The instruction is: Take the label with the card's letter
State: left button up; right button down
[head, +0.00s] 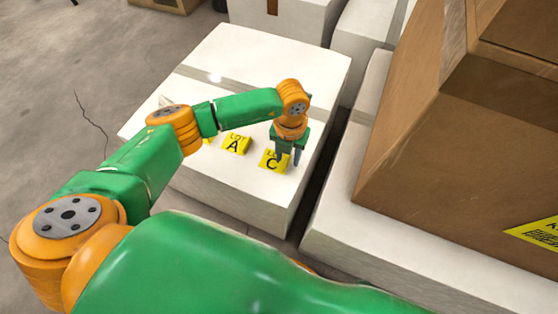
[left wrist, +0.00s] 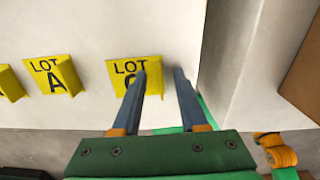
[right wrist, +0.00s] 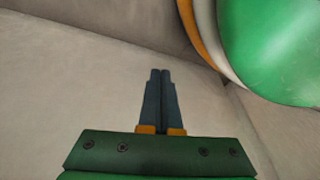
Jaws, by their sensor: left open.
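A yellow label marked LOT C (head: 270,163) lies near the right front corner of a white box (head: 285,62). It also shows in the left wrist view (left wrist: 122,70), its letter partly covered by a finger. My left gripper (head: 291,158) is open at the right part of this label; its fingers (left wrist: 166,72) point down over the label's right side. A label marked LOT A (head: 236,145) lies to the left (left wrist: 53,73). A third yellow label (left wrist: 8,83) is cut off, its letter unclear. My right gripper (right wrist: 160,72) is shut and empty. I cannot make out the card's letter.
A large brown carton (head: 460,130) stands on another white box (head: 345,230) at the right, with a narrow gap between the white boxes. A small pale object (head: 165,101) is mostly hidden behind my left arm. Bare floor (head: 75,70) lies at the left.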

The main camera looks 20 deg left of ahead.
pick_arm(q)
grip_shut()
